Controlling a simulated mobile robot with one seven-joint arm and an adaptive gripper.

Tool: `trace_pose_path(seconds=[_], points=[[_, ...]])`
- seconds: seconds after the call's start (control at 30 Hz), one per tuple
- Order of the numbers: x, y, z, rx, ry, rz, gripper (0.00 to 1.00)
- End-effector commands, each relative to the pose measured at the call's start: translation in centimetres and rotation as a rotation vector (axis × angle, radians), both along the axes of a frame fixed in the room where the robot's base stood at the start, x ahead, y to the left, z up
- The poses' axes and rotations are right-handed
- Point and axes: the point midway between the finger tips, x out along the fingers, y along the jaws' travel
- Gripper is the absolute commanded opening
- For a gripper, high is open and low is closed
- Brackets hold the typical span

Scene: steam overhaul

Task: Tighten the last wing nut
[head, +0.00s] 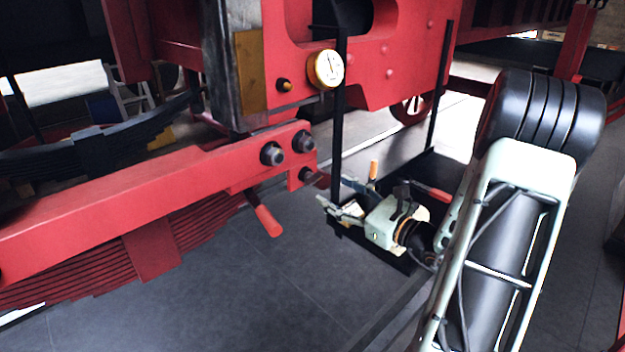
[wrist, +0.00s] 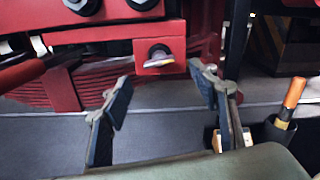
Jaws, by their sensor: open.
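A small wing nut (wrist: 158,61) sits on a stud in the lower red bracket (wrist: 175,48), at the upper middle of the wrist view. In the head view the wing nut (head: 316,179) is small, at the right end of the red beam (head: 150,205). Two large dark nuts (head: 272,153) (head: 303,141) are above and left of it. My gripper (head: 333,197) is open and empty, just right of and below the wing nut. In the wrist view my gripper (wrist: 165,105) has its fingers spread wide, with the wing nut beyond and between them, apart from both.
A red-handled tool (head: 265,218) sticks out below the beam, left of my gripper. A dark tray frame (head: 338,130) with upright posts stands behind my gripper. It holds an orange-handled tool (head: 373,170) and a red-handled one (head: 433,193). A gauge (head: 327,69) is above.

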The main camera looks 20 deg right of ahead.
Motion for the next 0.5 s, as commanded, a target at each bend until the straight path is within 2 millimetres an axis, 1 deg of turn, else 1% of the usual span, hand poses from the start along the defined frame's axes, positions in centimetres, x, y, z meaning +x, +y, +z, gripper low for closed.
trace_pose_path(seconds=[0.1, 0.3, 0.4, 0.5], points=[[2.3, 1.0, 0.2, 0.000, -0.001, 0.005, 0.55], [5.6, 2.2, 0.2, 0.000, -0.001, 0.004, 0.55], [6.8, 2.5, 0.1, 0.000, -0.001, 0.003, 0.55], [7.5, 2.8, 0.1, -0.001, -0.002, 0.003, 0.55]])
